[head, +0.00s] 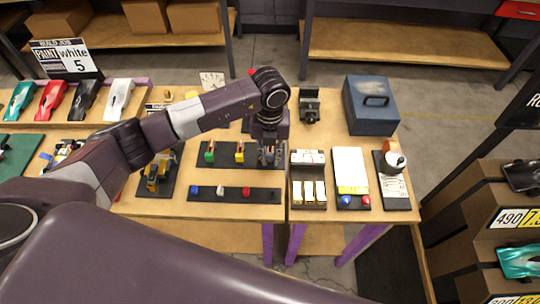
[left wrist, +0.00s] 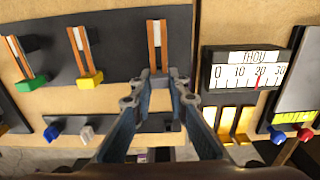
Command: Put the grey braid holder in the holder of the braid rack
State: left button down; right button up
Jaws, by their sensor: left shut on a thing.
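The braid rack looks to be the black board (head: 224,147); it also shows in the left wrist view (left wrist: 115,25). A green holder (left wrist: 36,82) and a yellow holder (left wrist: 91,79), each with a copper-and-white strip, lie on it. My left gripper (head: 269,157) is over the board's right end. In the left wrist view its fingertips (left wrist: 157,77) are shut at the lower end of a third copper strip (left wrist: 157,45). The grey braid holder itself is mostly hidden between the fingers. I cannot tell whether it touches the board. My right gripper is out of view.
A lower black strip (head: 265,195) carries blue, pale grey and red pieces, in front of the board. Right of the gripper stand a gauge box (head: 308,157) and a white-topped tray (head: 349,165). A blue toolbox (head: 369,117) is behind them.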

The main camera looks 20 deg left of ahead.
aim_at(270, 155)
pick_arm(q)
jog(key=shift+f, duration=0.3)
jog(key=c, duration=1.8)
grip_release()
jog(key=shift+r, duration=0.1)
jog(key=shift+r, duration=0.1)
notch_tip(270, 155, up, 12)
